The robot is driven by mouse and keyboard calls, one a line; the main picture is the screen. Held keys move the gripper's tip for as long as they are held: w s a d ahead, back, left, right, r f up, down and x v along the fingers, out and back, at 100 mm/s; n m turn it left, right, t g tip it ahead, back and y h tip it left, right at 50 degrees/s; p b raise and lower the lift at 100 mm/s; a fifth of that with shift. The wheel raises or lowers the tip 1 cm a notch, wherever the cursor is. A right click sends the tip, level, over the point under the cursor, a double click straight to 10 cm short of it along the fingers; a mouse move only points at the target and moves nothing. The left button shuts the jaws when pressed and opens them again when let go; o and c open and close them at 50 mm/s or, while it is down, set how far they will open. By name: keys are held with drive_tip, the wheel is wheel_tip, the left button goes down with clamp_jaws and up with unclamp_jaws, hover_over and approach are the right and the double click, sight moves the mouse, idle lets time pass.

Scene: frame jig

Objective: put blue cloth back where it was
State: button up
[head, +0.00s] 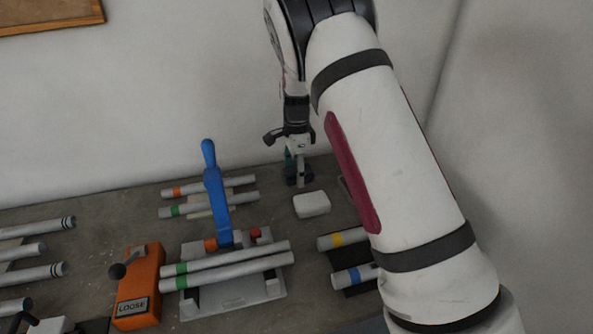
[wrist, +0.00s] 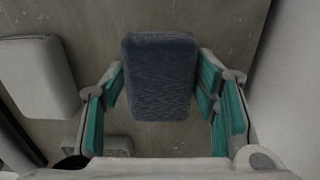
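The blue cloth (wrist: 160,85), a dark blue textured pad shape, lies between my two fingers in the wrist view. My gripper (wrist: 162,75) is open around it, with a teal-padded finger on each side and what looks like a narrow gap at both edges. In the head view my gripper (head: 298,174) points down at the back of the bench, just behind a white block (head: 311,204). The cloth cannot be made out clearly there; my gripper covers that spot.
The white block also shows left of the cloth in the wrist view (wrist: 38,75). A jig with an upright blue lever (head: 217,195) stands left of my gripper. An orange box marked LOOSE (head: 139,285) and several grey tubes (head: 225,264) are nearer. A wall rises behind the bench.

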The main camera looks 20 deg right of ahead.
drive_tip(key=shift+o, duration=0.5)
drive_tip(key=shift+r, duration=0.2)
wheel_tip(320, 180, up, 12)
drive_tip(key=s+d+r+n, duration=0.1)
drive_tip(key=s+r+n, duration=0.2)
drive_tip(key=s+r, duration=0.4)
drive_tip(key=s+r+n+t+y, duration=0.15)
drive_tip(key=s+r+n, duration=0.45)
drive_tip(key=s, duration=0.6)
drive_tip(key=s+f+n+t+h, duration=0.1)
drive_tip(key=s+f+n+t, duration=0.2)
drive_tip(key=s+n, duration=0.6)
drive_tip(key=shift+s+h+b, duration=0.35)
drive_tip(key=shift+s+b, duration=0.1)
drive_tip(key=shift+s, duration=4.05)
drive_tip(key=shift+a, duration=0.1)
